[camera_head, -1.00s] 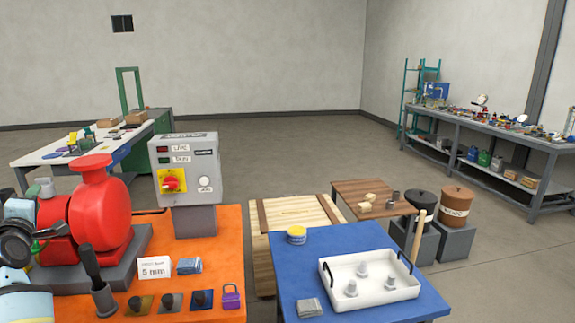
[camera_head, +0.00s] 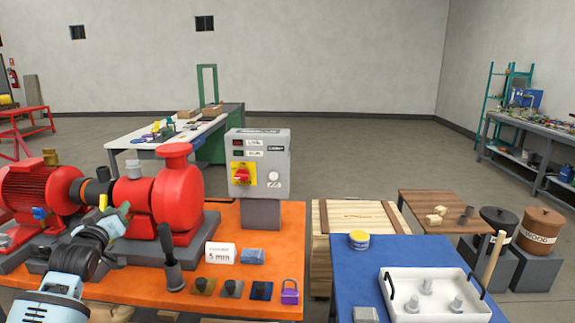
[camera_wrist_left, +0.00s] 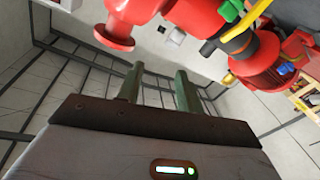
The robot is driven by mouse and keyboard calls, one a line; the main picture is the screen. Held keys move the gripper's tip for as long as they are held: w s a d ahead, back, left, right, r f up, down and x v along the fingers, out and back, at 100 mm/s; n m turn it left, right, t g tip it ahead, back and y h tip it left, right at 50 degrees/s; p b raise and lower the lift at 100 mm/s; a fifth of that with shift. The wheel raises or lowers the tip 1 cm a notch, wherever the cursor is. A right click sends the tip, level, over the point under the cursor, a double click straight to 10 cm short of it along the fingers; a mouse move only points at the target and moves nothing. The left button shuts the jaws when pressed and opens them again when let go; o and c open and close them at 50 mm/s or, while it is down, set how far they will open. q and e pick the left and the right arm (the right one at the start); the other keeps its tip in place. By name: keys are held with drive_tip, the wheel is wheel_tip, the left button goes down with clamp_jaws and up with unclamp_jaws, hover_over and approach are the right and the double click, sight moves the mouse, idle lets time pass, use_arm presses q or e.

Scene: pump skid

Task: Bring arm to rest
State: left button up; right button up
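My left arm comes in at the lower left of the head view. Its gripper (camera_head: 122,213) is in front of the red pump (camera_head: 175,190), above the orange bench (camera_head: 150,283). In the left wrist view the two greenish fingers of this gripper (camera_wrist_left: 158,78) stand apart with nothing between them, so it is open and empty. The red pump (camera_wrist_left: 140,14) and red motor (camera_wrist_left: 272,72) show beyond the fingers in that view. I cannot tell the exact gap between gripper and pump. My right gripper is not in view.
A black-handled upright tool (camera_head: 168,250), a "5 mm" card (camera_head: 220,253) and a purple padlock (camera_head: 289,292) are on the bench. A blue table (camera_head: 350,285) with a white tray (camera_head: 435,306) is at right.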

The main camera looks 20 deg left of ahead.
use_arm(q)
drive_tip(key=s+d+f+m+g+h, duration=0.1)
drive_tip(key=s+d+f+m+h, duration=0.2)
drive_tip(key=f, duration=0.5)
drive_tip(key=s+d+f+m+g, duration=0.1)
drive_tip(key=d+f+m, duration=0.2)
drive_tip(key=d+f, duration=0.35)
drive_tip(key=s+d+f+m+g+h, duration=0.2)
drive_tip(key=s+d+f+m, duration=0.1)
drive_tip(key=s+d+f, duration=0.5)
drive_tip(key=s+d+f+m+g+h, duration=0.15)
drive_tip(key=s+d+f+m, duration=0.35)
drive_tip(key=f, duration=0.5)
drive_tip(key=s+d+f+m+g+h, duration=0.1)
drive_tip(key=s+d+f, duration=0.25)
drive_tip(key=s, duration=0.35)
drive_tip(key=s+d+f+m+g+h, duration=0.1)
drive_tip(key=s+d+f+g+h, duration=0.2)
drive_tip(key=s, duration=0.4)
drive_tip(key=d+n+t+y, duration=0.1)
drive_tip(key=d+n, duration=0.4)
drive_tip(key=d, duration=0.7)
drive_tip(key=shift+s+d+f+n+t, duration=0.25)
drive_tip(key=shift+d+f+n+t, duration=0.15)
drive_tip(key=shift+t, duration=0.25)
